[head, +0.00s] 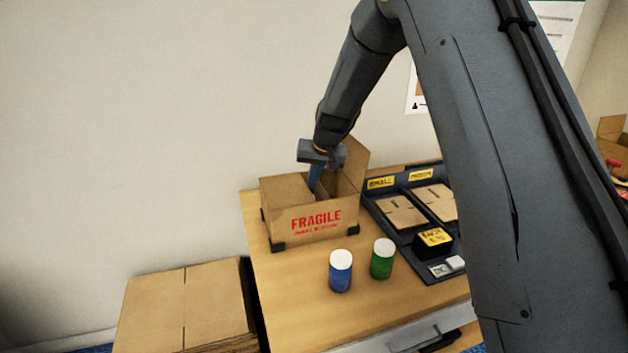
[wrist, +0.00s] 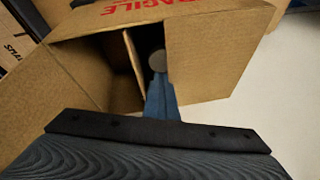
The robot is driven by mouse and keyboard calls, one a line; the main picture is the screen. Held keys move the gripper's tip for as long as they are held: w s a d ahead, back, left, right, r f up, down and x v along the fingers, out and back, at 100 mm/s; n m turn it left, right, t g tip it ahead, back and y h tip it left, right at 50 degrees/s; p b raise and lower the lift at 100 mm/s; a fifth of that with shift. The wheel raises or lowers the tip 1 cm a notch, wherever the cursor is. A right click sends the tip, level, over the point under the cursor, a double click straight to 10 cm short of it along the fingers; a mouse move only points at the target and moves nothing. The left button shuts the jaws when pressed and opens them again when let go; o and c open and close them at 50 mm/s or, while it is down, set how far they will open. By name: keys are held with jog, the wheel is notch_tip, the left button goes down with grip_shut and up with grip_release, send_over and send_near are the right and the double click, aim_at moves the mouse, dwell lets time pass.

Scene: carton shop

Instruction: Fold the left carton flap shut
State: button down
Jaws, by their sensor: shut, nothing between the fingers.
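The brown carton (head: 302,218) stands on the table with red FRAGILE print on its front. Its left flap (head: 281,189) lies over the left part of the opening, looking about flat; in the wrist view this flap is on the right (wrist: 215,55). The right flap (head: 352,166) stands up and open. My gripper (head: 315,186) points down at the opening, beside the left flap's inner edge. Its blue fingers (wrist: 158,80) are shut and empty. Whether they touch the flap is unclear. A thin cardboard panel (wrist: 133,65) shows beside the fingertips; the dark interior is mostly hidden.
A blue jar (head: 340,272) and a green jar (head: 382,260) with white lids stand in front of the carton. A dark tray (head: 377,204) with cardboard pieces is close on the right. A wall is behind. Another cardboard box (head: 185,300) is lower left.

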jog(key=shift+s+a+f, duration=0.15)
jog(key=shift+a, duration=0.2)
